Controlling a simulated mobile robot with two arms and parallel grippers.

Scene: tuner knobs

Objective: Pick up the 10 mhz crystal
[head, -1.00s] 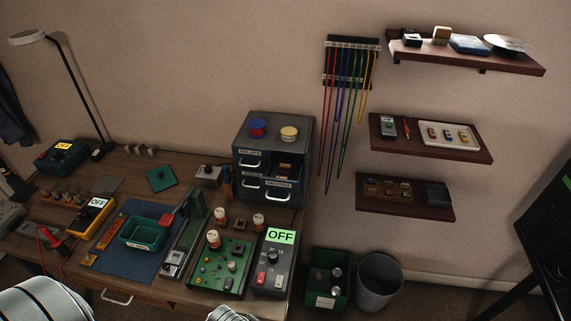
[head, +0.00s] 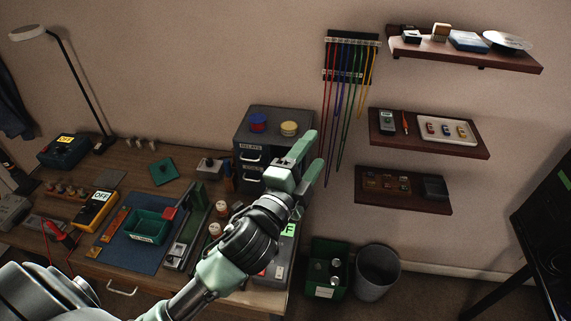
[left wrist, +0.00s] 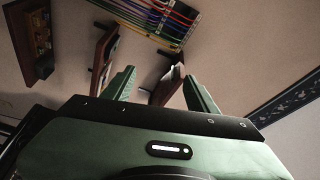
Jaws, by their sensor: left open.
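No label reading 10 MHz is legible, so I cannot tell which part is the crystal. Small amber-brown parts (head: 388,183) sit on the lowest wall shelf (head: 408,202), next to a dark box (head: 434,187). My left gripper (head: 317,149) is open and empty, raised in front of the wall by the drawer cabinet, left of that shelf. In the left wrist view its two fingers (left wrist: 160,76) stand apart with nothing between them. My right gripper is not in view.
A middle shelf (head: 455,150) holds a white tray, and a top shelf (head: 515,64) holds boxes. Coloured leads hang from a rack (head: 351,43). The drawer cabinet (head: 262,155) stands at the bench's back right. A green bin (head: 322,286) and grey bin (head: 377,273) are below.

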